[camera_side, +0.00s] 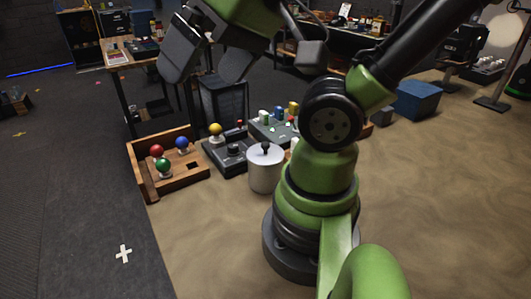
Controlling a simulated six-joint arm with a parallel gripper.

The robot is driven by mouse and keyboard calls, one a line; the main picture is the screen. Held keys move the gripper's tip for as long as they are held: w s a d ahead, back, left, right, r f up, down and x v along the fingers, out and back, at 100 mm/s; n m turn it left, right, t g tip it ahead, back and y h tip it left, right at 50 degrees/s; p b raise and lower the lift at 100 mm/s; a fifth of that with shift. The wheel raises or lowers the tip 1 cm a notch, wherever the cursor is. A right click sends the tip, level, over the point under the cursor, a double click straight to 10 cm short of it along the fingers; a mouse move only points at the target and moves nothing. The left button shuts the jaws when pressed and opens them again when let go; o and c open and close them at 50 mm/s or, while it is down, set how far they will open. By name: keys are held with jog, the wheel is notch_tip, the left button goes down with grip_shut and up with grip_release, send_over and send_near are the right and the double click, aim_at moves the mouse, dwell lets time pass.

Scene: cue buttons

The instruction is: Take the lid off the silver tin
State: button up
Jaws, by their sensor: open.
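The silver tin (265,173) stands upright on the tan surface near the middle of the side view, just left of my arm's base. Its lid (265,153) sits on top, with a small dark knob (265,146) at its centre. My gripper (203,80) is at the upper left, well above the tin and apart from it. Its two dark fingers are spread open, with nothing seen between them. The tin's right edge is close to my arm in the picture.
A wooden box with red (157,150), blue (182,142) and green (163,165) knobs stands left of the tin. A dark box with a yellow ball-topped stick (215,129) is beside it. A grey block panel (268,129) lies behind. The tan surface in front is clear.

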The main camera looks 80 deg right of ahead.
jog(key=w+d+f+g+h, duration=0.2)
jog(key=d+f, duration=0.1)
jog(key=d, duration=0.1)
jog(key=n+g, duration=0.3)
jog(key=g, duration=0.2)
send_over(265, 143)
notch_tip(265, 143, down, 10)
jog(key=shift+s+a+r, duration=0.1)
jog(key=shift+r, duration=0.1)
notch_tip(265, 143, down, 4)
jog(key=shift+s+r, duration=0.15)
jog(key=shift+w+f, duration=0.15)
jog(key=shift+f, duration=1.5)
jog(key=shift+w+f, duration=0.15)
jog(key=shift+f, duration=1.5)
jog(key=shift+c, duration=0.5)
jog(key=c, duration=0.5)
jog(key=shift+o, duration=0.2)
jog(key=shift+r, duration=0.2)
